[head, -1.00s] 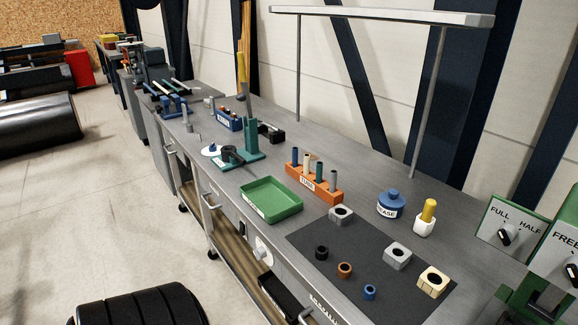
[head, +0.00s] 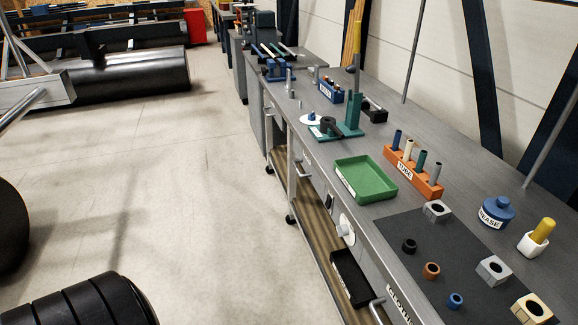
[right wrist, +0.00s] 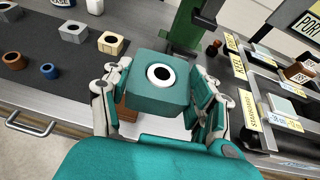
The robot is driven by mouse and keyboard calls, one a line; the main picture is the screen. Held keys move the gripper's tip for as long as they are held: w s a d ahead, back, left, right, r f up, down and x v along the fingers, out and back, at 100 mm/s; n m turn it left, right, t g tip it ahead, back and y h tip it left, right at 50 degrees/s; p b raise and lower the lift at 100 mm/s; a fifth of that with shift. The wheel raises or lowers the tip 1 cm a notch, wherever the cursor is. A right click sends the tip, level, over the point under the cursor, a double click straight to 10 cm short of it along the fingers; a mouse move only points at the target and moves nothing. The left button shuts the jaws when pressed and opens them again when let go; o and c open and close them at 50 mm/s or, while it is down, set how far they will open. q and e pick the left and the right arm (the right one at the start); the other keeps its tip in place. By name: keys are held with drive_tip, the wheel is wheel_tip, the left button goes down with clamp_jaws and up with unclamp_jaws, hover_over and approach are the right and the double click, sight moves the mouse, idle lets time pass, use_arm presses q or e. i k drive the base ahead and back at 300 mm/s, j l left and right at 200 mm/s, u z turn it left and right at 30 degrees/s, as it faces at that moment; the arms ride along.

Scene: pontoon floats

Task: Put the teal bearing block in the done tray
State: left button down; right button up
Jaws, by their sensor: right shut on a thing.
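The teal bearing block (right wrist: 160,92), a cube with a pale-ringed dark hole in its top face, is in the right wrist view. My right gripper (right wrist: 157,84) is shut on it, with one finger on each side. The block appears to be held in front of the bench edge. A shallow green tray (head: 378,192) lies on the grey bench in the head view. It looks empty, and its front label is too small to read. Neither gripper shows in the head view, and my left gripper is in no view.
A dark mat (head: 413,262) holds grey and cream blocks and several small rings. A teal stand (head: 352,126) is beyond the tray. Open floor lies left.

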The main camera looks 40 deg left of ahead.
sight(364, 182)
drive_tip(key=i+j+u, duration=0.15)
drive_tip(key=j+u, duration=0.25)
drive_tip(key=i+j+u, duration=0.25)
drive_tip(key=u, duration=0.15)
drive_tip(key=i+j+u, duration=0.35)
drive_tip(key=i+j, duration=0.2)
